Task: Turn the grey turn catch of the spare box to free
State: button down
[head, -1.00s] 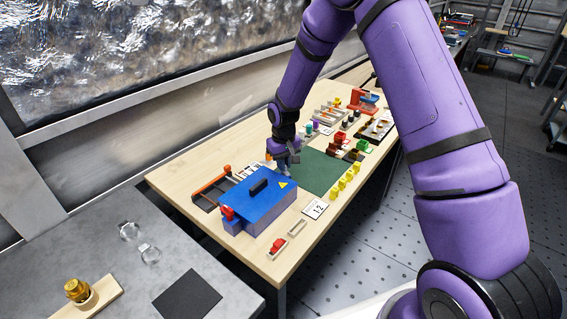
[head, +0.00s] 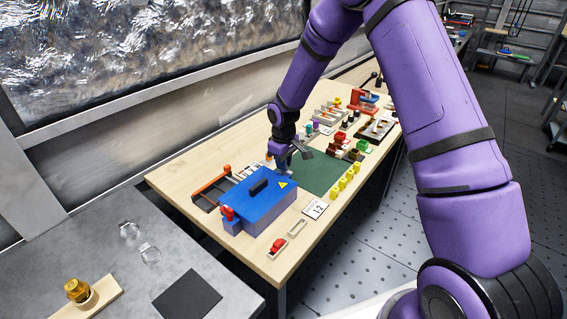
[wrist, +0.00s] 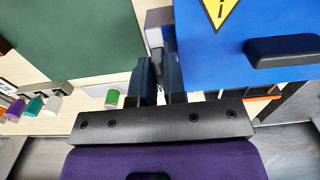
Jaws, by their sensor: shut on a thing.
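The spare box has a blue lid (head: 258,196) with a black handle and a yellow warning triangle; its lid also shows in the wrist view (wrist: 225,60). My gripper (head: 284,171) points down at the far end of the box. In the wrist view my gripper (wrist: 161,80) has its fingers close together around the grey turn catch (wrist: 155,38), beside the lid's edge. The fingers hide part of the catch, so its exact angle is hard to tell. In the head view my gripper covers the catch.
A green mat (head: 318,172) lies right beside the box. A red part (head: 227,213) sits at the box's near end. A dark rack with a red-orange bar (head: 210,184) stands behind the box. Yellow pieces (head: 342,184) line the table's front edge.

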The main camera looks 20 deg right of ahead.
jog(key=c, duration=1.2)
grip_release()
notch_tip(320, 180, up, 11)
jog(key=shift+f, duration=0.1)
